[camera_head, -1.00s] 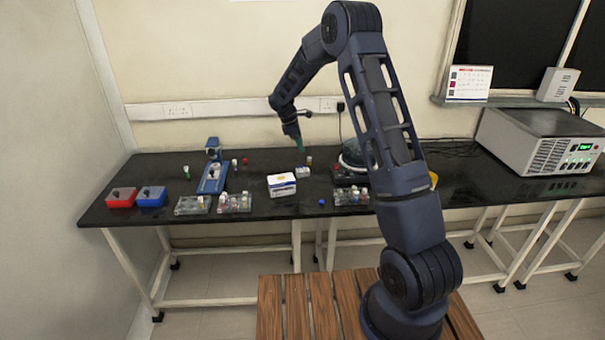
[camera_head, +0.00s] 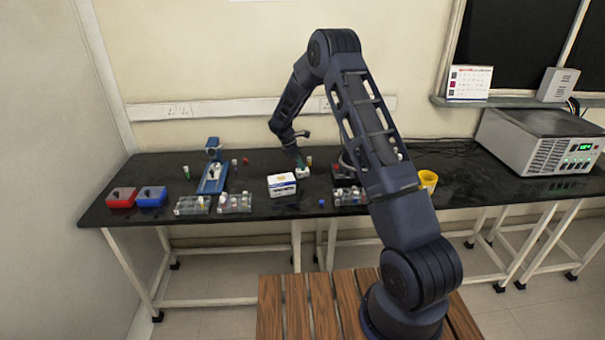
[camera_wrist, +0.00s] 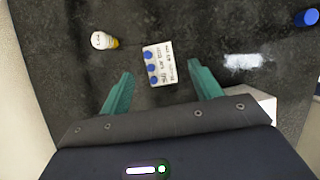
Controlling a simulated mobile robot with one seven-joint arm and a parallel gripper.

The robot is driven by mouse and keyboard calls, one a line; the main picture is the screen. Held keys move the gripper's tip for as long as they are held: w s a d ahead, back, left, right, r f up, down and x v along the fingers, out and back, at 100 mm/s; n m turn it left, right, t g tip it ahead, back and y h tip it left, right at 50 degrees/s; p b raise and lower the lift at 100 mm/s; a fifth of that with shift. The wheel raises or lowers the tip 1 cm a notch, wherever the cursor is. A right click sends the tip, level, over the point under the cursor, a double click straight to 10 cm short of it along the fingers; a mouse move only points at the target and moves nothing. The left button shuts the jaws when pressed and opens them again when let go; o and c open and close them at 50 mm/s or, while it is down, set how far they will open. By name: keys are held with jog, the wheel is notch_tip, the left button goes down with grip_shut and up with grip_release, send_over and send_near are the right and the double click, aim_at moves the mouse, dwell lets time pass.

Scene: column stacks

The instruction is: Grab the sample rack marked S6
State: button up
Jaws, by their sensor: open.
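A small white block with blue round spots and printed text (camera_wrist: 160,64) lies on the dark bench, between and just beyond my fingertips in the wrist view. Its print is too small to read as S6. In the head view, it is a small white thing (camera_head: 303,173) under my gripper (camera_head: 300,162). My gripper (camera_wrist: 160,70) is open, with teal fingers either side of the block and nothing held. Clear racks of vials stand near the front edge: one at left (camera_head: 192,206), one beside it (camera_head: 235,204) and one at right (camera_head: 345,198). No marking is readable on them.
A white box (camera_head: 282,186) stands close in front of my gripper. A white and orange vial (camera_wrist: 104,41) and a blue cap (camera_wrist: 307,17) lie nearby. Red (camera_head: 121,198) and blue (camera_head: 152,197) boxes are at left, a yellow cup (camera_head: 428,180) at right.

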jog(key=shift+x, duration=2.35)
jog(key=shift+a, duration=0.1)
jog(key=c, duration=1.1)
jog(key=shift+r, duration=0.1)
